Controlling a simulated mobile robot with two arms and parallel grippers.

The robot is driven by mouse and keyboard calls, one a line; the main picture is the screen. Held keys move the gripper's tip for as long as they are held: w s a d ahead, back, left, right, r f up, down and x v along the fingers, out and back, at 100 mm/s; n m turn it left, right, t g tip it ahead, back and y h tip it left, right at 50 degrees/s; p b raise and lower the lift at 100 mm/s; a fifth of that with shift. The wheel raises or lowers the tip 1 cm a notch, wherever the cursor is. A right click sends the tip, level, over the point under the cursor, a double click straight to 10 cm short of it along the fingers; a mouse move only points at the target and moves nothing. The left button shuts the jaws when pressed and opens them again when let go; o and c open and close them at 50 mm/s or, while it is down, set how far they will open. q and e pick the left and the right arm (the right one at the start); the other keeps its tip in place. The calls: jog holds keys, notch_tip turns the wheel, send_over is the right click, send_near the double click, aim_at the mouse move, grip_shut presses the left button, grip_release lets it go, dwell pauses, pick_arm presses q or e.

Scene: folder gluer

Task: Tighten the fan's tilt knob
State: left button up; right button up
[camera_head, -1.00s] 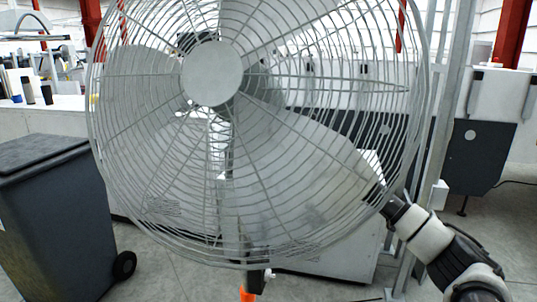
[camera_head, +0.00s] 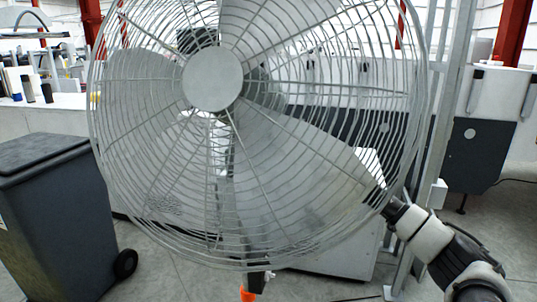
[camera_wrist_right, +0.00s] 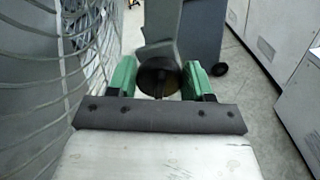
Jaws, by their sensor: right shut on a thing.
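The large grey fan (camera_head: 212,78) fills the middle of the head view, its round wire cage facing me. My right arm comes in from the lower right, and its gripper (camera_wrist_right: 160,82) is at the fan's lower right, partly hidden by the cage. In the right wrist view, its green fingers stand on both sides of a dark round knob (camera_wrist_right: 158,76) and are shut on it. A grey bracket (camera_wrist_right: 162,25) rises beyond the knob. The tilt knob is hidden in the head view. My left gripper is in neither view.
A dark wheeled bin (camera_head: 55,215) stands at the left. The cage wires (camera_wrist_right: 60,90) run close along the left of my right gripper. A metal post (camera_head: 435,130) and white machines (camera_head: 500,95) stand behind at the right. Grey floor lies between.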

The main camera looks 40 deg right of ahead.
jog(key=m+p, duration=0.5)
jog(key=m, duration=0.1)
jog(key=shift+w+d, duration=0.1)
jog(key=m+p, duration=0.3)
jog(key=m, duration=0.1)
jog(key=shift+m+p, duration=0.3)
jog(key=shift+m, duration=0.1)
jog(key=shift+f+m+p, duration=0.3)
jog(key=shift+m+p, duration=0.75)
jog(key=shift+m, duration=0.25)
jog(key=o, duration=0.9)
jog(key=shift+d+f, duration=0.1)
